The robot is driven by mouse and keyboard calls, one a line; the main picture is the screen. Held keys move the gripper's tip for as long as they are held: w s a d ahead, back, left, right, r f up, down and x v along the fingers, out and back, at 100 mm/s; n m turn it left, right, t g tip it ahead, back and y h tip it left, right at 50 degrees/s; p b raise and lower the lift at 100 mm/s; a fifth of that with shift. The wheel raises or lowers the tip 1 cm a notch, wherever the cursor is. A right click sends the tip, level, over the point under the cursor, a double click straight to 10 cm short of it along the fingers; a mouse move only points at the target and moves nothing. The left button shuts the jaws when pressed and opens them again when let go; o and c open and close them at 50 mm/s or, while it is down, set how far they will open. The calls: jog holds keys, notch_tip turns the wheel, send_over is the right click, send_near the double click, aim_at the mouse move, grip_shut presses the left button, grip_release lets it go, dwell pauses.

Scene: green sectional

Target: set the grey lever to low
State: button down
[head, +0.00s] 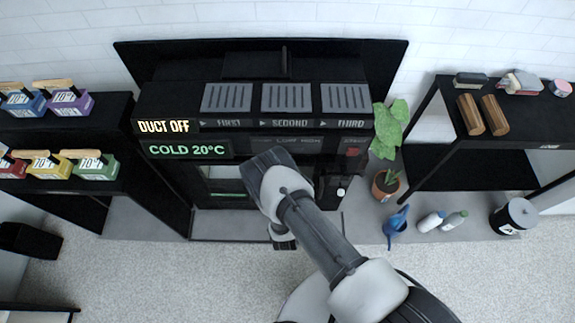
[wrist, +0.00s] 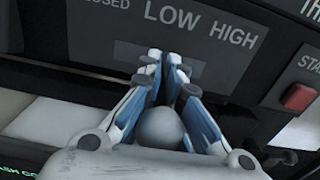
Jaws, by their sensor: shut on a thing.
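The grey lever (wrist: 160,127) shows in the wrist view as a round grey knob between my fingers. My gripper (wrist: 168,75) is closed around it, with a finger on each side. The fingertips lie just below the word LOW on the dark label plate (wrist: 130,55), left of HIGH. CLOSED is partly cut off at the upper left. The lever's shaft is hidden. In the head view my arm covers the lever and the fingers, below the LOW HIGH lettering on the black machine (head: 225,92).
A red button (wrist: 299,96) sits right of the label plate. The machine's displays read DUCT OFF (head: 164,127) and COLD 20°C (head: 188,149). A potted plant (head: 386,182) and a blue watering can (head: 396,226) stand at the right. Shelves flank the machine.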

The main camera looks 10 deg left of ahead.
jog(key=c, duration=1.9)
grip_release()
jog(key=shift+c, duration=0.2)
jog(key=shift+o, duration=1.2)
jog(key=shift+s+d+f, duration=0.15)
jog(key=shift+s+f, duration=0.05)
jog(key=shift+s, duration=0.3)
jog(key=v, duration=1.1)
jog(key=shift+r, duration=0.15)
